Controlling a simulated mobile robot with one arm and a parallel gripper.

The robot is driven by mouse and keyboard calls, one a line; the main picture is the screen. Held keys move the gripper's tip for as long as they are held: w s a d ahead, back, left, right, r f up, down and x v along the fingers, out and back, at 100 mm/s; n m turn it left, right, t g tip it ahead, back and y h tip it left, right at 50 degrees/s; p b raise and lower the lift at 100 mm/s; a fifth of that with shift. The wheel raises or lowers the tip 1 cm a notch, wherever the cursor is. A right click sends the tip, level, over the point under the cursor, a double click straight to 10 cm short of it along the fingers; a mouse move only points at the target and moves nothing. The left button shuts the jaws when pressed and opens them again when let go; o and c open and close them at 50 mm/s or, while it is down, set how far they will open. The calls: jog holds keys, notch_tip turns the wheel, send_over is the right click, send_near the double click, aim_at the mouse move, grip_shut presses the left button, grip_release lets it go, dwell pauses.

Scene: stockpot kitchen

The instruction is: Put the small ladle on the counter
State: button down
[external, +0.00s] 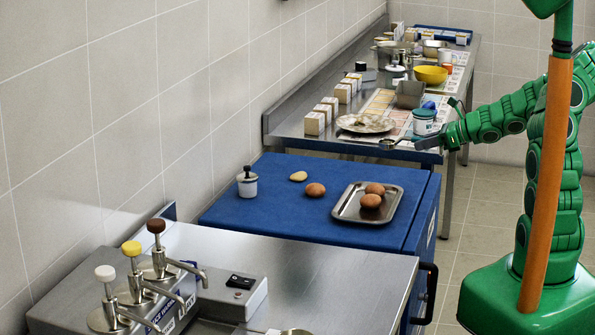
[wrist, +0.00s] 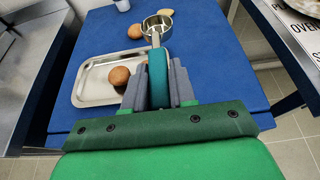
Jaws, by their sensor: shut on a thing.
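The small ladle has a steel cup (external: 388,143) in the external view, and its cup (wrist: 157,25) and teal handle (wrist: 158,75) show in the wrist view. My gripper (wrist: 158,92) is shut on the handle, with a grey finger on each side. In the external view my gripper (external: 428,142) holds the ladle in the air near the front edge of the back steel counter (external: 345,142). A nearer steel counter (external: 330,265) stands in the foreground. I cannot tell which counter the task means.
A blue-topped cabinet (external: 285,215) between the counters holds a steel tray (external: 345,212) with two brown eggs, a loose egg (external: 315,190), a yellow piece (external: 298,176) and a small jar (external: 247,186). A plate (external: 365,123), cup (external: 423,122) and several boxes crowd the back counter.

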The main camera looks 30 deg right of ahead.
jog(key=s+a+r+n+g+y, duration=0.1)
jog(key=s+a+n+g+y, duration=0.2)
jog(key=a, duration=1.1)
jog(key=s+a+r+n+g+y, duration=0.1)
jog(key=s+a+n+g, duration=0.3)
jog(key=a, duration=0.9)
jog(key=s+a+n+g+h, duration=0.1)
jog(key=s+a+n+g, duration=0.65)
jog(key=s+a, duration=1.05)
jog(key=m, duration=0.1)
send_over(264, 253)
jog(key=d, duration=0.1)
jog(key=f, duration=0.5)
jog(key=s+f, duration=0.1)
jog(key=f, duration=0.1)
jog(key=shift+f, duration=0.25)
jog(key=shift+w+a+f+g, duration=0.25)
jog(key=shift+w+a+f, duration=0.25)
jog(key=shift+f, duration=1.8)
jog(key=shift+f, duration=0.1)
